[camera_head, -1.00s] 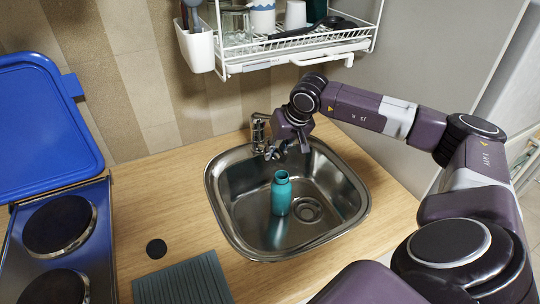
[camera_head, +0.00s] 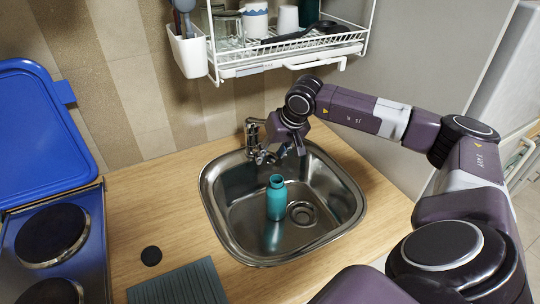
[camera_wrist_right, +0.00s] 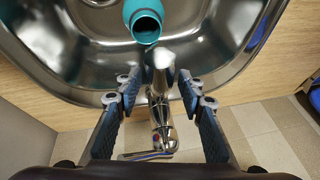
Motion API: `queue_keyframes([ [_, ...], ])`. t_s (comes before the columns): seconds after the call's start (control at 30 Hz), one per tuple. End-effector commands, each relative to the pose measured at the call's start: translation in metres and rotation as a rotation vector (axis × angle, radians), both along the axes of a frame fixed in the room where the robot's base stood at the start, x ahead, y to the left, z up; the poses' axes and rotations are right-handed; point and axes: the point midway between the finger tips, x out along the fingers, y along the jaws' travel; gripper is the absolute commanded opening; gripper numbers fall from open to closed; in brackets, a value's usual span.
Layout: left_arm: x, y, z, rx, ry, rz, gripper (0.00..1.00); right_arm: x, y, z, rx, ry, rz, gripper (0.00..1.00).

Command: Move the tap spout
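The chrome tap (camera_head: 253,135) stands at the back rim of the steel sink (camera_head: 213,205). My right gripper (camera_head: 274,158) is at the tap and hides part of it. In the right wrist view the tap spout (camera_wrist_right: 160,66) lies between the two spread fingers of my right gripper (camera_wrist_right: 160,92), pointing out over the basin. Gaps show between the spout and the fingers. The tap's lever (camera_wrist_right: 140,156) is near the palm. My left gripper is not in view.
A teal bottle (camera_head: 276,200) stands open-topped in the sink, close to the spout end. A white dish rack (camera_head: 290,60) hangs above. The hob with its raised blue lid (camera_head: 45,140) is on the left. A ribbed mat (camera_head: 180,286) and black disc (camera_head: 151,256) lie on the worktop.

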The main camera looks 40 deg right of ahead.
Motion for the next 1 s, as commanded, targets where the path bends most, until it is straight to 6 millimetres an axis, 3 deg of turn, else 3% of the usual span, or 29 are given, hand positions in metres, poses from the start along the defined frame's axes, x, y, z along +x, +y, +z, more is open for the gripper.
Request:
queue_keyframes([
  [0.6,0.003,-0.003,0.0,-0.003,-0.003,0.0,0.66,-0.043,-0.003,0.099,-0.002,-0.005,-0.001,0.36],
  [1.0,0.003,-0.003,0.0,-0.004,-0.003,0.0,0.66,-0.048,-0.003,0.108,0.0,-0.002,0.0,0.36],
])
